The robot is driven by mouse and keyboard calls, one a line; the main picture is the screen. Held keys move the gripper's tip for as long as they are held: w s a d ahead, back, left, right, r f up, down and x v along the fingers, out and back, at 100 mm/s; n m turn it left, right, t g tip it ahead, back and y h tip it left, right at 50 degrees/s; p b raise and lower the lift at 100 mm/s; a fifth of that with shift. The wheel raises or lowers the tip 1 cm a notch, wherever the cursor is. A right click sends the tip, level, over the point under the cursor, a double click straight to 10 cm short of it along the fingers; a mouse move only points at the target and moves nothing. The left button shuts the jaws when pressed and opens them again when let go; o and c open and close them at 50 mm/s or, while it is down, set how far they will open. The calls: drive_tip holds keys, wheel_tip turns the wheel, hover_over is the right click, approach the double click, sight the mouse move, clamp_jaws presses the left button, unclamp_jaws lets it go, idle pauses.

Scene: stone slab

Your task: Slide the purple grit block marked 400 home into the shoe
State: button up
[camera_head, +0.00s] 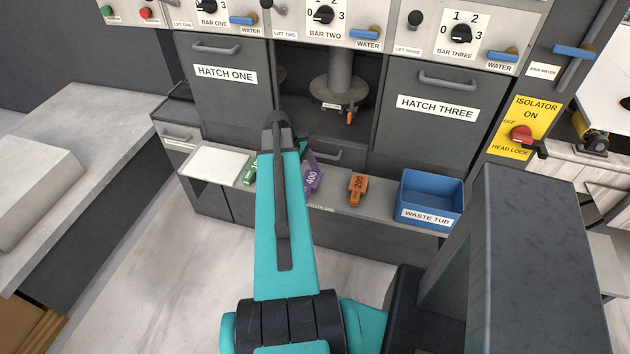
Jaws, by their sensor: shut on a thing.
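The purple grit block marked 400 (312,178) is at the shelf below the open middle bay, partly behind my teal arm. A small part of my gripper (304,149) shows past the arm at the block's upper end; its fingertips are mostly hidden. It is shut on the block, and I cannot tell whether the block touches the shelf. The grey round head (338,90) hangs on a column inside the open bay, with a small label and an orange part (350,117) at its lower edge. I cannot make out the shoe's slot.
An orange block marked 200 (357,188) and a blue waste tub (431,199) stand right on the shelf. A green block (250,169) and white pad (216,164) are left. Closed hatch one (230,100) and hatch three (425,135) flank the bay.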

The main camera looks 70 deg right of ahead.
sight(315, 176)
drive_tip(key=shift+s+d, duration=0.2)
drive_tip(key=shift+d, duration=0.35)
drive_tip(key=shift+d, duration=0.1)
drive_tip(key=shift+s+d+p, duration=0.25)
drive_tip(key=shift+d+p, duration=0.25)
drive_tip(key=shift+d, duration=0.55)
drive_tip(key=shift+s+d+f, duration=0.1)
drive_tip(key=shift+d+f, duration=0.15)
drive_tip(key=shift+a+f+p, duration=0.1)
drive_tip(key=shift+f+p, duration=0.85)
drive_tip(key=shift+f, duration=0.5)
drive_tip(key=shift+f, duration=0.2)
drive_tip(key=o, duration=0.9)
drive_tip(key=shift+b, duration=0.3)
